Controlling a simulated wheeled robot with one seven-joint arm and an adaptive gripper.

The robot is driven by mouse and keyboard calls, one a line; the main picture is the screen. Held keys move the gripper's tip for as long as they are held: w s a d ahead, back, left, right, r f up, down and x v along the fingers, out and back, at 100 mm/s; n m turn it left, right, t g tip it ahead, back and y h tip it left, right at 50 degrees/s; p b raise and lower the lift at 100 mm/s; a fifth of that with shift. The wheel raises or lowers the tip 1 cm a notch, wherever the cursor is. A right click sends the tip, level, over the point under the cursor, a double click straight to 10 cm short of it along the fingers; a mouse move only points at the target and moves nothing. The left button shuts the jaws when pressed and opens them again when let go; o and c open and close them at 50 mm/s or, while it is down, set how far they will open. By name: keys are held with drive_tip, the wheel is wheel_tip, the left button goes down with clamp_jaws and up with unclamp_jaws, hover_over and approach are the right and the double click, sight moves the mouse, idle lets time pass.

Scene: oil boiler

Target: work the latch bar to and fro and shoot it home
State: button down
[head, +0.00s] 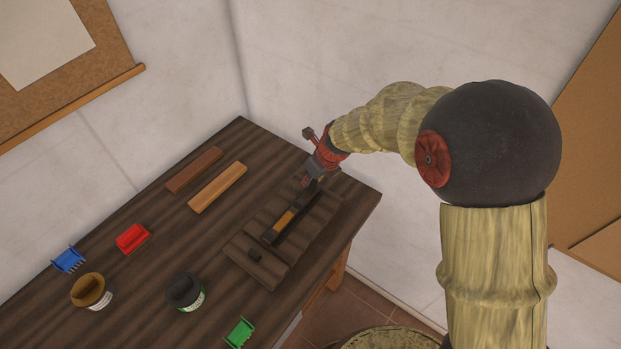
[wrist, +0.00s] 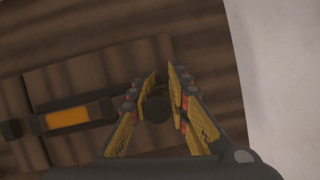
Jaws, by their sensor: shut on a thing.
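The latch bar (head: 300,208) is a dark strip with an orange patch, lying on a wooden board (head: 325,213) at the table's right side. In the wrist view the orange patch of the latch bar (wrist: 68,118) shows left of my fingers. My gripper (head: 307,182) is at the bar's far end. In the wrist view my gripper (wrist: 163,97) has its fingers on either side of a dark round knob (wrist: 156,108) and is shut on it. The knob's join to the bar is hidden by my gripper.
Two wooden strips, one reddish (head: 195,170) and one tan (head: 217,187), lie behind the board. A red brush (head: 132,238), blue comb (head: 69,260), green comb (head: 240,333) and two tins (head: 92,291) (head: 185,291) stand left and in front. Walls rise behind the table.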

drive_tip(key=shift+s+a+r, duration=0.1)
drive_tip(key=shift+s+a+r+p, duration=0.1)
drive_tip(key=shift+s+a+p, duration=0.15)
drive_tip(key=shift+p, duration=0.25)
drive_tip(key=s+a+p, duration=0.1)
drive_tip(key=s+p, duration=0.1)
drive_tip(key=s+a+p, duration=0.1)
drive_tip(key=a, duration=0.1)
drive_tip(key=shift+s+p, duration=0.35)
drive_tip(key=shift+p, duration=0.05)
drive_tip(key=shift+f, duration=0.2)
drive_tip(key=shift+s, duration=0.1)
drive_tip(key=c, duration=1.8)
unclamp_jaws()
drive_tip(key=shift+s+a, duration=0.15)
drive_tip(key=shift+c, duration=0.2)
drive_tip(key=shift+o, duration=0.8)
drive_tip(key=shift+r, duration=0.1)
